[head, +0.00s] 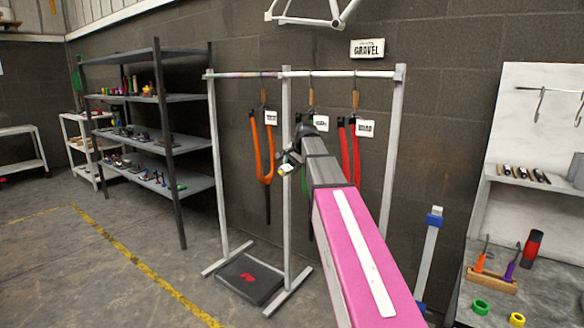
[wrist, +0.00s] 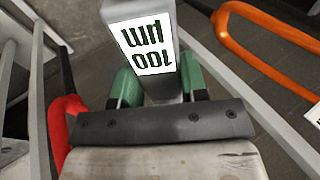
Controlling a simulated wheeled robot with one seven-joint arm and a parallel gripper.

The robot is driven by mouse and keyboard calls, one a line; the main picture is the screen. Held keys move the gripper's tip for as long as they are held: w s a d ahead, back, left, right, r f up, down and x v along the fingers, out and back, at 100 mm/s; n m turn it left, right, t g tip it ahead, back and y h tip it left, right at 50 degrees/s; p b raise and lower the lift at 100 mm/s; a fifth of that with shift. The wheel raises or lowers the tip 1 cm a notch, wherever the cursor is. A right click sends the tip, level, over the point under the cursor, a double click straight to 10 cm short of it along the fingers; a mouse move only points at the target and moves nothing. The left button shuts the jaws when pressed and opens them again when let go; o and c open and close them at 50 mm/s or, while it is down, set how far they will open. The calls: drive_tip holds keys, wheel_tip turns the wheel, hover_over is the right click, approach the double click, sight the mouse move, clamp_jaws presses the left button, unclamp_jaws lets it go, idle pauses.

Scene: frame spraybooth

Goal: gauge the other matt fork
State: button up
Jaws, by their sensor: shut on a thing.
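My gripper (head: 292,158) is at the hanging rail, between the orange fork and the red fork in the head view. An orange fork (head: 264,165) hangs left of the gripper and shows at upper right in the wrist view (wrist: 265,50). A red fork (head: 345,150) hangs to the right; red tubing (wrist: 62,125) shows at left in the wrist view. A middle fork is mostly hidden behind my arm. Which forks are matt is unclear.
The grey rail frame (head: 216,150) stands around the forks, with white tags (head: 271,117) hanging there. A dark mat (head: 248,279) lies below. Shelves (head: 155,100) stand at left, and a bench with tools (head: 520,295) at right. A "GRAVEL" sign (head: 367,48) hangs above.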

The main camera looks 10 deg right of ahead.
drive_tip(key=shift+w+d, duration=0.6)
drive_tip(key=shift+w, duration=0.05)
idle(2.0)
idle(0.6)
